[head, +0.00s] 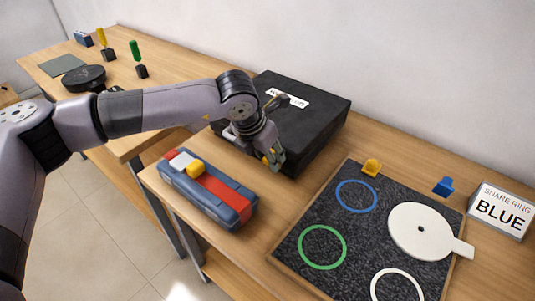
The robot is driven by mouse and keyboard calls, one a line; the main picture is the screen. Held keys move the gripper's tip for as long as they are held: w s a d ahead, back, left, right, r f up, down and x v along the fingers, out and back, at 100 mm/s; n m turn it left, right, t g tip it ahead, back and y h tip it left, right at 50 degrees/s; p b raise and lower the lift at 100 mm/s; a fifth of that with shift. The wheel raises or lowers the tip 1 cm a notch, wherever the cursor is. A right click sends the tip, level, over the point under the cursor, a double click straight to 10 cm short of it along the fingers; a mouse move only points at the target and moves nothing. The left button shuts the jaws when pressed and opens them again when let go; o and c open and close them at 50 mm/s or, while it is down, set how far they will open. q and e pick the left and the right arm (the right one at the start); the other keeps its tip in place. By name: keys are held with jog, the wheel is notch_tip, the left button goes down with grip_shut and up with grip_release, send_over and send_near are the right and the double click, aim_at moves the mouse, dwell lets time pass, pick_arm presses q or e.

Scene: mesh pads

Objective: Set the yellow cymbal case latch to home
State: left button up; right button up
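A black case (318,112) with a white label, partly hidden by my arm, lies on the table. My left gripper (274,160) points down at the case's front edge. Its fingers are small and overlap the dark case side, so I cannot tell whether they are open or shut. A little yellow-orange shows at the fingertips; I cannot tell whether it is a latch or part of the gripper. A yellow block-like piece (371,168) sits at the back edge of the dark mat. My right gripper is not in view.
A blue case (230,212) with red, white and yellow parts lies in front of the gripper. The dark mat (300,275) carries coloured rings and a white disc (419,232). A blue piece (443,186) and a "SNARE RING BLUE" sign (501,211) stand at right.

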pick_arm(q)
grip_shut()
jog(key=shift+w, duration=0.1)
jog(key=shift+w+d+r, duration=0.1)
jog(key=shift+d, duration=0.05)
jog(key=shift+w+d+r+g+y, duration=0.2)
jog(key=shift+w+g+y, duration=0.1)
jog(key=shift+g+y, duration=0.3)
jog(key=shift+a, duration=0.1)
jog(key=shift+o, duration=1.4)
grip_release()
